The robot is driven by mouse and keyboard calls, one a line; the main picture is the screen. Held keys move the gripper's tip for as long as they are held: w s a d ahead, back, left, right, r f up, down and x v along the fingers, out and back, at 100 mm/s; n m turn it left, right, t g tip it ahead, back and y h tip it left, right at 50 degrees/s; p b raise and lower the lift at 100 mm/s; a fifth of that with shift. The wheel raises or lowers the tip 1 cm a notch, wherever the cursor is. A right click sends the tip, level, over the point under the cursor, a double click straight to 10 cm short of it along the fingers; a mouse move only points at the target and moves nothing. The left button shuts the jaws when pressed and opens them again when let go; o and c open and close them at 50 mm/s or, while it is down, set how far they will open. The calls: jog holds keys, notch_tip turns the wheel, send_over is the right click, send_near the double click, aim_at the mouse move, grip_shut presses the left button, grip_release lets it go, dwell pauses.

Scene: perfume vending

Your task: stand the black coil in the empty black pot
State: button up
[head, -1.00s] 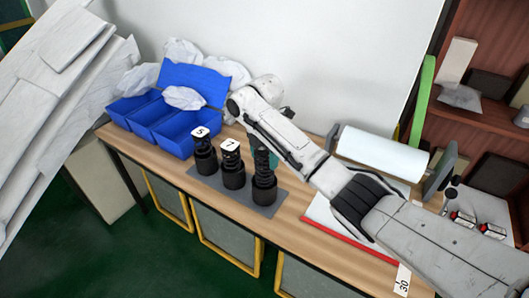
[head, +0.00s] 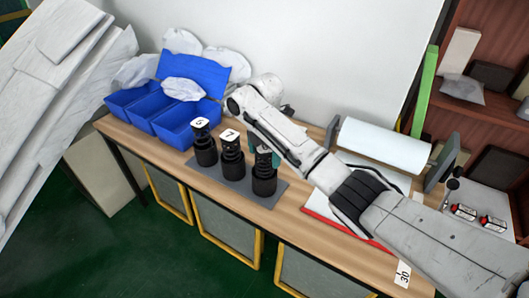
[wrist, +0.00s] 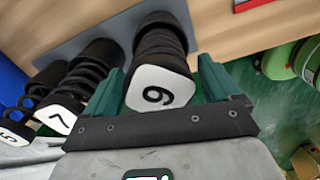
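Three black pots stand in a row on a grey mat (head: 207,178) on the wooden table. The right pot (head: 264,187) holds the black coil (wrist: 163,47), low in it; its white label, 6 or 9, faces my wrist camera. The middle pot (head: 233,172) holds a coil with label 7 (head: 229,136). The left pot (head: 206,157) holds another labelled coil (head: 201,124). My gripper (wrist: 161,68) has its two green fingers either side of the right coil, with thin gaps showing beside it, so it looks open. In the head view my arm partly hides the fingers.
Blue bins (head: 178,127) with white bags stand left of the pots. A white paper roll (head: 384,148) on a holder and a red-edged board (head: 322,217) lie to the right. A white wall stands behind the table. A shelf (head: 497,100) is at far right.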

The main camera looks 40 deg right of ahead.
jog(key=shift+o, duration=0.5)
notch_tip(320, 180, up, 11)
jog(key=shift+f+p, duration=0.1)
jog(key=shift+p, duration=0.75)
